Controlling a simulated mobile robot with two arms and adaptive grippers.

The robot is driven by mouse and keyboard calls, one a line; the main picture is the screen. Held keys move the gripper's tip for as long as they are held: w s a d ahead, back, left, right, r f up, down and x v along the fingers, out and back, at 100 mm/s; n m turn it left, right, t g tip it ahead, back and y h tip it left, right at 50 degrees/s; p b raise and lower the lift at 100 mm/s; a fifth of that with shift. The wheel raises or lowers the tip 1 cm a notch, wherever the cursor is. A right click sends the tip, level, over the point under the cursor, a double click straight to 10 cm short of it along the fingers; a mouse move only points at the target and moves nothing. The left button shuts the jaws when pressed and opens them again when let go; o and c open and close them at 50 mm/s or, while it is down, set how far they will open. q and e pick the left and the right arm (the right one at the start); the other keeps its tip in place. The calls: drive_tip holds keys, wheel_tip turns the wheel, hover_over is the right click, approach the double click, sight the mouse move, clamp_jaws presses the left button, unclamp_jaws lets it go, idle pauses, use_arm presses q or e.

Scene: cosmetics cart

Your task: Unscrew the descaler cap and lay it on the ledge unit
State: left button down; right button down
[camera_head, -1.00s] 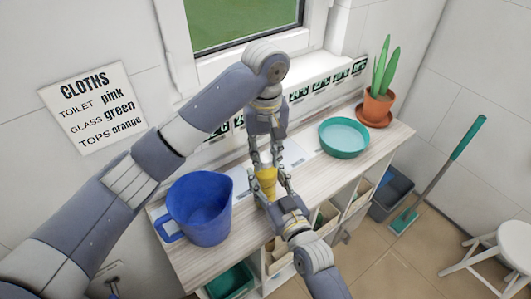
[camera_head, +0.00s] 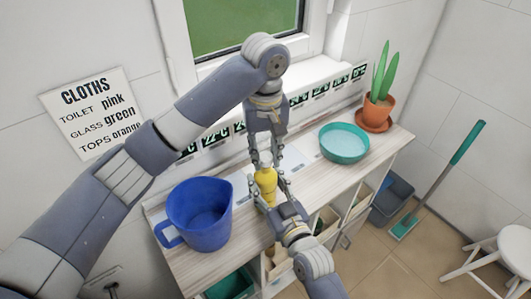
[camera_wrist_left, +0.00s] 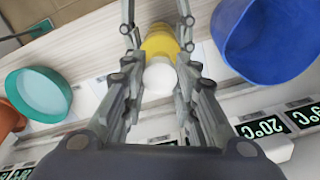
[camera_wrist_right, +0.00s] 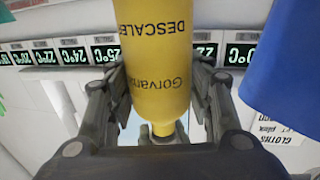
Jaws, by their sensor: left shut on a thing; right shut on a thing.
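The yellow descaler bottle (camera_head: 266,186) is upright at the middle of the wood-topped ledge unit (camera_head: 318,183); I cannot tell whether its base touches the top. My right gripper (camera_head: 270,196) is shut on the bottle's body from the front. Its label shows upside down in the right wrist view (camera_wrist_right: 155,60). My left gripper (camera_head: 263,163) points down from above and is shut on the cap. In the left wrist view the white cap (camera_wrist_left: 160,76) sits between the fingers, in line with the yellow bottle (camera_wrist_left: 160,42). The fingers mostly hide the cap in the head view.
A blue jug (camera_head: 200,215) stands to the left of the bottle. A teal bowl (camera_head: 344,143) and a potted plant (camera_head: 378,108) stand to the right. Temperature labels (camera_head: 325,88) line the back. Open cubbies are below.

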sight(265, 156)
use_arm(q)
drive_tip(key=shift+r, duration=0.15)
drive_tip(key=shift+r, duration=1.85)
use_arm(e)
drive_tip(key=c, duration=0.7)
unclamp_jaws()
drive_tip(key=shift+s, duration=0.1)
